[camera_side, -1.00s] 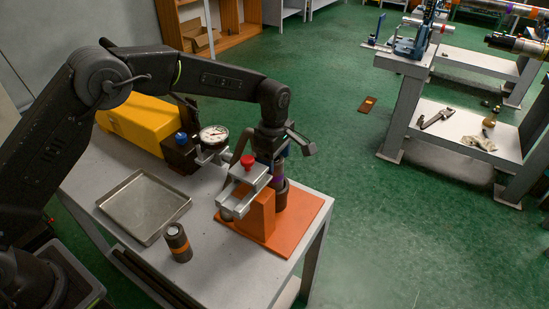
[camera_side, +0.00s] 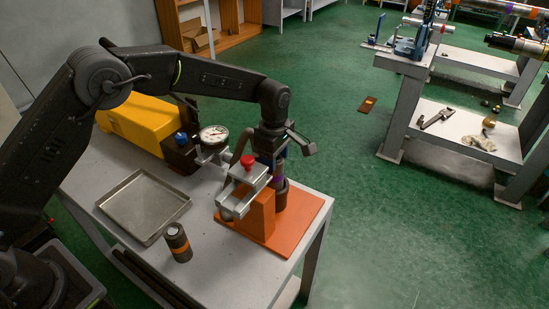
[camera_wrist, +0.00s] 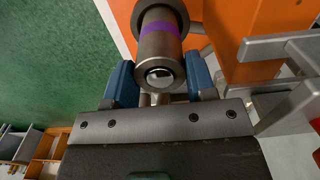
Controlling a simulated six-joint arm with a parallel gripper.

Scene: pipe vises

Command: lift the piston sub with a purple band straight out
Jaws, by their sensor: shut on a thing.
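The piston sub with a purple band (camera_wrist: 160,42) is a grey metal cylinder in the wrist view, with a round bore at its near end. My gripper (camera_wrist: 158,85) is shut on it, with a blue finger pad on each side. In the side view my gripper (camera_side: 273,155) points down behind the orange vise (camera_side: 262,212), and a bit of the purple band (camera_side: 277,178) shows below it. The sub's lower end stands in a dark round holder (camera_side: 281,195) on the orange base plate. The contact is partly hidden by the vise.
A silver clamp with a red knob (camera_side: 247,161) tops the vise beside my gripper. A dial gauge (camera_side: 213,135) stands behind it to the left.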

